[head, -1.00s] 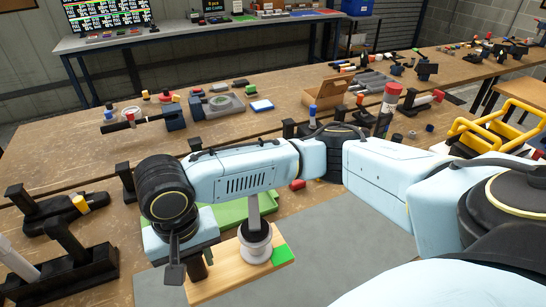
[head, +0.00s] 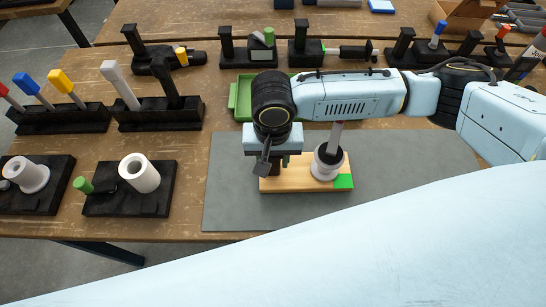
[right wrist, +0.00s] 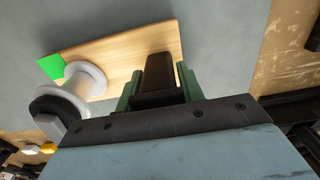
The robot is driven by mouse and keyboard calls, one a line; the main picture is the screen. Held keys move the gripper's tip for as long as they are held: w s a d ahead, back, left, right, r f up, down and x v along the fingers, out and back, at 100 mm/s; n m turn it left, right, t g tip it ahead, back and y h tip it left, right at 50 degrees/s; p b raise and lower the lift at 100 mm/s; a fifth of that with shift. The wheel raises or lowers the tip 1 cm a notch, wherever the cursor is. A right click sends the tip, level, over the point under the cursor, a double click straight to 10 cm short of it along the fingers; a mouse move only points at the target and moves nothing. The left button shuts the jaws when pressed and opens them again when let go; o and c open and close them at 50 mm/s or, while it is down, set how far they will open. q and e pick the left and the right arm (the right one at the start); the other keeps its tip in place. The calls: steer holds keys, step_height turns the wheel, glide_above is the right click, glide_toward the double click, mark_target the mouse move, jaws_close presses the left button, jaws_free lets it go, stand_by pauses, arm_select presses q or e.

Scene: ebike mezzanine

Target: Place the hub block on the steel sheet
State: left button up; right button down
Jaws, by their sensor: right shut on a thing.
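The hub block (head: 292,185) is a pale wooden board with a white and dark spool-shaped hub (head: 326,162) and a green patch (head: 343,181) at its right end. My right gripper (head: 270,163) is over the board's left part. In the right wrist view its green fingers (right wrist: 158,86) are shut on a dark post standing on the board (right wrist: 122,58). The steel sheet (head: 230,190) is a flat grey plate on the wooden table. The board is over the sheet, within its outline; I cannot tell whether it touches. My left gripper is not in view.
A green tray (head: 240,98) lies behind the sheet. Left of the sheet stand black holders with white cylinders (head: 139,173) and a rack of coloured-handled tools (head: 60,117). Black stands (head: 232,48) line the back. The sheet's right part looks clear.

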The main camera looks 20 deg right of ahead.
steer(key=c, duration=0.9)
jaws_free()
steer(key=shift+f, duration=0.15)
step_height(320, 180, up, 12)
steer(key=shift+r+p, duration=0.1)
steer(key=shift+p, duration=0.6)
